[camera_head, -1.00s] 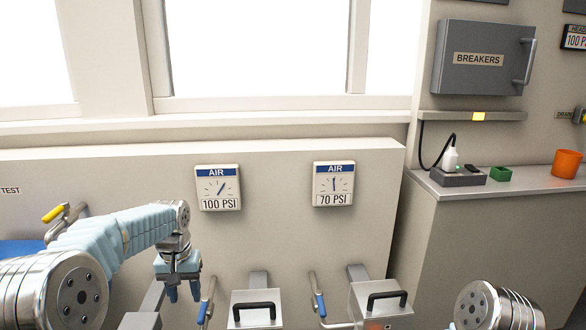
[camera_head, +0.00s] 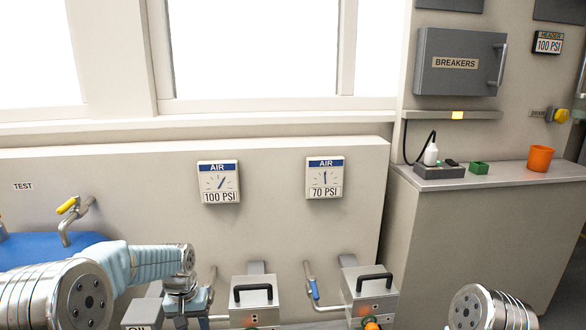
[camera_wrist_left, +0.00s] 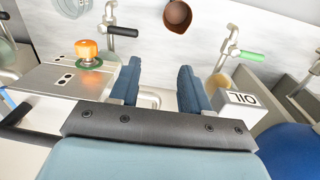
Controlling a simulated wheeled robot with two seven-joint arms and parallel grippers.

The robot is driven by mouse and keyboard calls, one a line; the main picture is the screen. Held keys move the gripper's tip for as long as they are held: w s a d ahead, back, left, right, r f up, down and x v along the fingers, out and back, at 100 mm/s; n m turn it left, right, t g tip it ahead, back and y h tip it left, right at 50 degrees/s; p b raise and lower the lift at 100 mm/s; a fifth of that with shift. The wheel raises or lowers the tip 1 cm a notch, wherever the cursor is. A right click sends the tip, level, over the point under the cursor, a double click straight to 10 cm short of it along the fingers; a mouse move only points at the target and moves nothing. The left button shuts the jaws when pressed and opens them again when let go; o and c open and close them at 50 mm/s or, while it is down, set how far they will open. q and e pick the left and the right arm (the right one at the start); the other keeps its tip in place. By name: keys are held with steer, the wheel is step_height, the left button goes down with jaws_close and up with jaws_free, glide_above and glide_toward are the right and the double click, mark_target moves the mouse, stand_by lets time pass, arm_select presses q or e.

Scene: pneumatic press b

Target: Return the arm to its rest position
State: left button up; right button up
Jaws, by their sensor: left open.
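My left arm reaches in from the left in the camera_head view, bent, with its wrist pointing down. My left gripper (camera_head: 188,318) is low at the bottom edge there, partly cut off, beside a grey box labelled OIL (camera_head: 143,314). In the left wrist view my left gripper (camera_wrist_left: 160,88) shows two blue fingers spread apart with nothing held between them. The OIL box also shows there (camera_wrist_left: 238,105), right of the fingers. Only a silver link of my right arm (camera_head: 490,308) shows at bottom right; its gripper is out of view.
Two metal boxes with black handles (camera_head: 254,292) (camera_head: 370,285) stand right of my left gripper. An orange knob (camera_wrist_left: 87,50) tops a box left of the fingers. A yellow-handled tap (camera_head: 68,206) is over a blue surface (camera_head: 40,250). Gauges (camera_head: 218,182) (camera_head: 324,178) hang on the wall.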

arm_select(q)
steer(key=s+d+f+h, duration=0.1)
steer(key=s+d+f, duration=0.4)
steer(key=s+f, duration=0.45)
steer(key=s+d+f+h, duration=0.2)
steer(key=s+d+f, duration=0.35)
steer(key=f, duration=0.75)
steer(key=s+d+f, duration=0.1)
steer(key=s+d, duration=0.2)
steer(key=s, duration=0.7)
steer(key=shift+f+n+t+h, duration=0.3)
steer(key=shift+f, duration=0.05)
